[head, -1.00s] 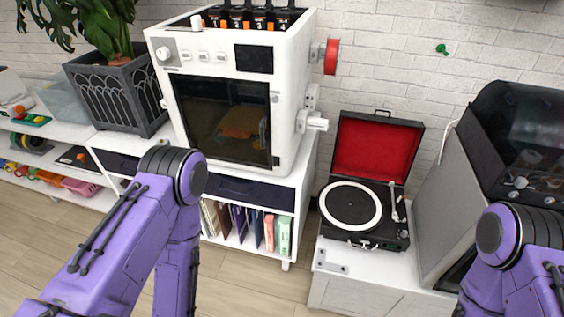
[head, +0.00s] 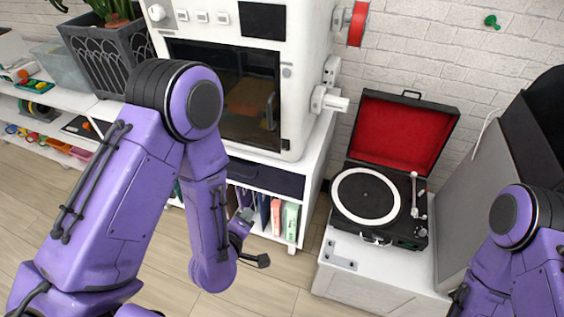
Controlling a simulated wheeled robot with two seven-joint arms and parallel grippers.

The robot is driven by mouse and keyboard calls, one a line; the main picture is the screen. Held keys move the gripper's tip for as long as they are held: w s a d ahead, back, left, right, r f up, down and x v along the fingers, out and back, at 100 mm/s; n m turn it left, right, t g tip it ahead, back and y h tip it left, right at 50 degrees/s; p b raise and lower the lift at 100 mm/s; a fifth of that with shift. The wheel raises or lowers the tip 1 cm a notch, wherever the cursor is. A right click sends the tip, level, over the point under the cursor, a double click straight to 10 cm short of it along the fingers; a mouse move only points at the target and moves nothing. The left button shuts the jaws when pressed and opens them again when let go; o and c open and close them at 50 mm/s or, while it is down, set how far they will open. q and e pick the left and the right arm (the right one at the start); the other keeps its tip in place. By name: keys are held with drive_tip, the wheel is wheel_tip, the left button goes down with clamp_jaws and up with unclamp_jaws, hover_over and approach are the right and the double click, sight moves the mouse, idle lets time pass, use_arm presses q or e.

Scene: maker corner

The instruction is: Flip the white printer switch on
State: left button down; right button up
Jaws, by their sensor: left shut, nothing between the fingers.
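The white printer (head: 309,40) stands on the white shelf unit at the upper middle, with its dark window door shut. Its front panel has a round knob (head: 157,12), a row of small white switches (head: 203,17) and a dark display. I cannot tell which way the switches are set. My left gripper (head: 262,260) is low in front of the shelf unit, well below the printer and apart from it. It is shut and empty, and my left forearm partly covers it. My right gripper is not in view; only part of my right arm shows.
A red spool (head: 357,24) and white fittings (head: 329,99) stick out from the printer's right side. An open record player (head: 366,195) stands on a white cabinet (head: 362,276) at right. A planter (head: 101,55) stands left of the printer. The floor between is clear.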

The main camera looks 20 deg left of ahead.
sight(285, 150)
use_arm(q)
drive_tip(key=w+d+r+n+t+h, duration=0.1)
drive_tip(key=w+d+r+n+t, duration=0.2)
drive_tip(key=r, duration=0.5)
drive_tip(key=shift+w+d+r+n+t+b, duration=0.2)
drive_tip(key=shift+w+d+n+t+b, duration=0.2)
drive_tip(key=shift+n+t, duration=0.15)
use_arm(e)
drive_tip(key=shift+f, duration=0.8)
use_arm(q)
drive_tip(key=w+p, duration=0.1)
drive_tip(key=w, duration=0.3)
drive_tip(key=w+f+p, duration=0.1)
drive_tip(key=w, duration=0.4)
drive_tip(key=w+p, duration=0.1)
drive_tip(key=w, duration=0.3)
drive_tip(key=shift+w+d+f, duration=0.2)
drive_tip(key=shift+w+f, duration=0.05)
drive_tip(key=shift+f, duration=0.1)
drive_tip(key=shift+w, duration=0.25)
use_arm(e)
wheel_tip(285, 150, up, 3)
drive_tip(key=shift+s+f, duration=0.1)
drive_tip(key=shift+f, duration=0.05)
